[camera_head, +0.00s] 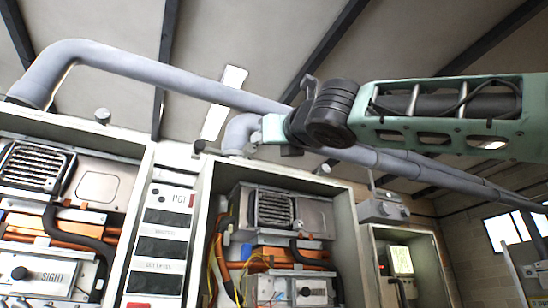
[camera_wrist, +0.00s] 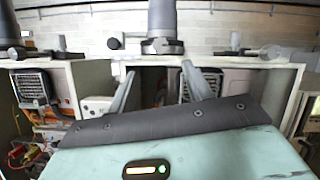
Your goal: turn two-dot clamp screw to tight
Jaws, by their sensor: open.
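My gripper (camera_wrist: 160,72) shows two grey fingers spread apart with nothing between them. In the head view my gripper (camera_head: 262,135) is partly hidden near the pipe elbow above the middle cabinet. In the wrist view a grey pipe collar (camera_wrist: 162,47) on the cabinet top lies beyond the fingertips. A dark knob-like fitting (camera_wrist: 115,43) stands left of the collar, and another knob (camera_wrist: 272,52) lies to its right. The gripper touches none of these visibly. I cannot make out dot marks, so I cannot tell which is the two-dot clamp screw.
The middle heater cabinet (camera_head: 205,215) is open, with pipes and wires inside. Another open cabinet (camera_head: 75,125) stands at left, with a label panel (camera_head: 160,225) between them. A thick grey pipe (camera_head: 170,78) runs overhead and passes behind my arm. A smaller cabinet (camera_head: 437,262) stands at right.

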